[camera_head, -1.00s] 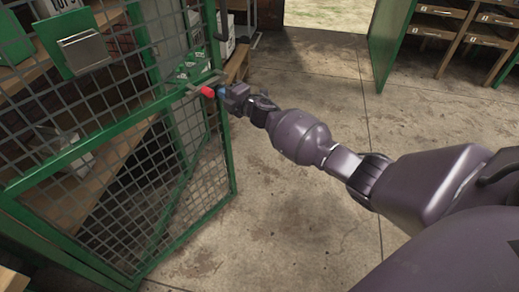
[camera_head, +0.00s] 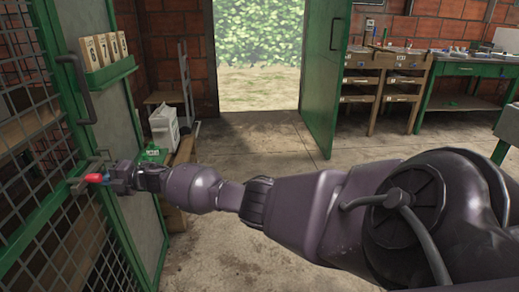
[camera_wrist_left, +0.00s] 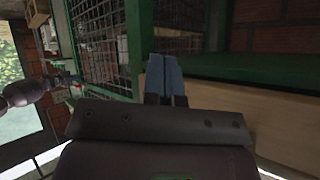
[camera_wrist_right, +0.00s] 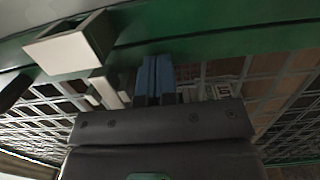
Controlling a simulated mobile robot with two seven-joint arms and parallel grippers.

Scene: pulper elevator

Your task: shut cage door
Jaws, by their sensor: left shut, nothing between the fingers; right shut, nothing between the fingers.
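The green-framed wire-mesh cage door (camera_head: 50,212) stands at the left of the head view. A latch with a red grip (camera_head: 93,178) sits at its edge, and the red grip also shows in the left wrist view (camera_wrist_left: 76,86). My right gripper (camera_head: 108,178) is shut and empty beside the red grip; I cannot tell if they touch. In the right wrist view its blue fingers (camera_wrist_right: 155,78) are together before a green bar (camera_wrist_right: 200,45). My left gripper (camera_wrist_left: 168,75) is shut and empty, outside the head view. Whether the door is flush with its frame is unclear.
Another green door (camera_head: 325,75) stands open at the back. The concrete floor between is clear.

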